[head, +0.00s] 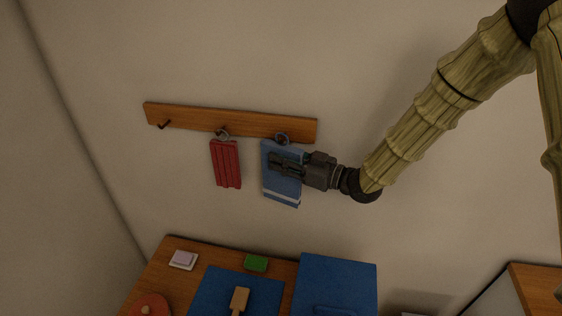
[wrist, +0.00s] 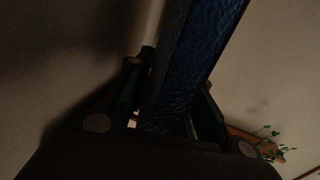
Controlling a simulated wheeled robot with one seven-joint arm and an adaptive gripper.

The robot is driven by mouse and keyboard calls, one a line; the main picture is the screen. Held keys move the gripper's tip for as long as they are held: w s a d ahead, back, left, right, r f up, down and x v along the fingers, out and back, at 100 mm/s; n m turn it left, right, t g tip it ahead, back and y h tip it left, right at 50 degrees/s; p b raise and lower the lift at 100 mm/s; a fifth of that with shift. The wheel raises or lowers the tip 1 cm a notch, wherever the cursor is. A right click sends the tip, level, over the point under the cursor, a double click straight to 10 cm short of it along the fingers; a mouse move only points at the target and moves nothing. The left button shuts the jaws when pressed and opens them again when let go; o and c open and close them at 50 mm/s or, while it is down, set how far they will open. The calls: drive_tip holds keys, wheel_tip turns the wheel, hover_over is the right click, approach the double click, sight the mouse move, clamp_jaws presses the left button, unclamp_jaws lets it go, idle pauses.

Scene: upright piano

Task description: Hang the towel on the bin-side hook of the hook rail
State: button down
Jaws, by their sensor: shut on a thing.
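The hook rail (head: 230,122) is a wooden bar on the wall in the head view. The blue towel (head: 283,193), with a white stripe near its lower edge, hangs down below the rail's right end. A grey ring at its top is at the right hook (head: 282,138); I cannot tell whether it is around the hook. My gripper (head: 278,163) is shut on the towel's upper part, reaching in from the right. In the wrist view the towel (wrist: 195,60) stands between the two fingers (wrist: 170,110).
A red folded cloth (head: 226,164) hangs at the middle hook, left of the towel. The left hook (head: 164,125) is bare. Below stand a wooden surface with a green block (head: 256,263) and a blue box-like thing (head: 338,280). A plant (wrist: 268,133) shows in the wrist view.

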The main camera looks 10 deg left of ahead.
drive_tip(key=shift+w+f+b, duration=0.55)
drive_tip(key=shift+f+b, duration=0.1)
drive_tip(key=shift+f, duration=0.15)
idle(0.4)
drive_tip(key=c, duration=1.2)
unclamp_jaws()
drive_tip(key=shift+o, duration=0.2)
drive_tip(key=v, duration=1.2)
